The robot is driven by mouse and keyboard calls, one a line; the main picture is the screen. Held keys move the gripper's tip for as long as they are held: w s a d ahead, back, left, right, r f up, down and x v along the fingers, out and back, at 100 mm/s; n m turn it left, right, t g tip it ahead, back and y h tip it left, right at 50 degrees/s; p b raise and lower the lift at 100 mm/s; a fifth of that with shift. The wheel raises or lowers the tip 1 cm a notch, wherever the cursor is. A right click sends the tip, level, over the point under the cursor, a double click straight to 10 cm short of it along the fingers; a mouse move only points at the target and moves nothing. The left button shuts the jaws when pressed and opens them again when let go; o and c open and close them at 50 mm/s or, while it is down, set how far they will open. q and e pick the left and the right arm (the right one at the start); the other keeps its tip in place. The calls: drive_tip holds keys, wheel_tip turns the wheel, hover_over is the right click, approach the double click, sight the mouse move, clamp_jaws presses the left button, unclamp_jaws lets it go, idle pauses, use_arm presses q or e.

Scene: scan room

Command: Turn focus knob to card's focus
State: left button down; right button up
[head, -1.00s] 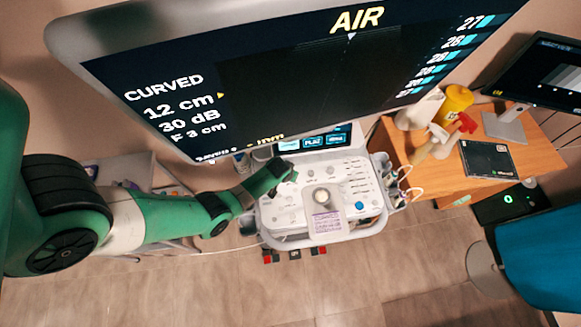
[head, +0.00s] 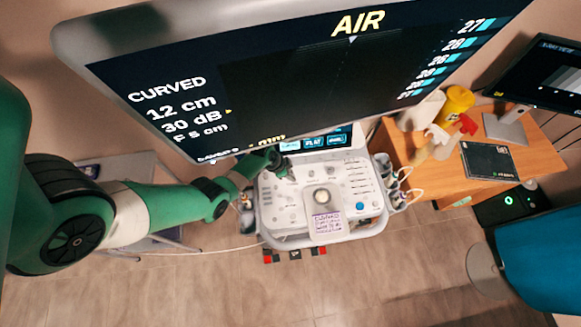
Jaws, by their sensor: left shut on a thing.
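My left gripper (head: 284,170) is at the back left of the white ultrasound control panel (head: 290,213). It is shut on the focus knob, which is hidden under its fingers. A small card (head: 327,228) with purple handwriting sits at the panel's front edge; its top line looks like CURVED, and the rest is too small to read. The large screen (head: 300,80) above reads CURVED, 12 cm, 30 dB and F 5 cm, with a yellow marker beside the lines. My right gripper is not in view.
The large screen hangs close above my left arm and the panel's back. A small touch display (head: 318,141) is behind the panel. A wooden desk (head: 535,160) with bottles and a second monitor (head: 550,75) stands at the right.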

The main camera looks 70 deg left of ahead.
use_arm(q)
drive_tip(key=shift+m+h, duration=0.3)
drive_tip(key=shift+m, duration=0.4)
drive_tip(key=c, duration=0.6)
unclamp_jaws()
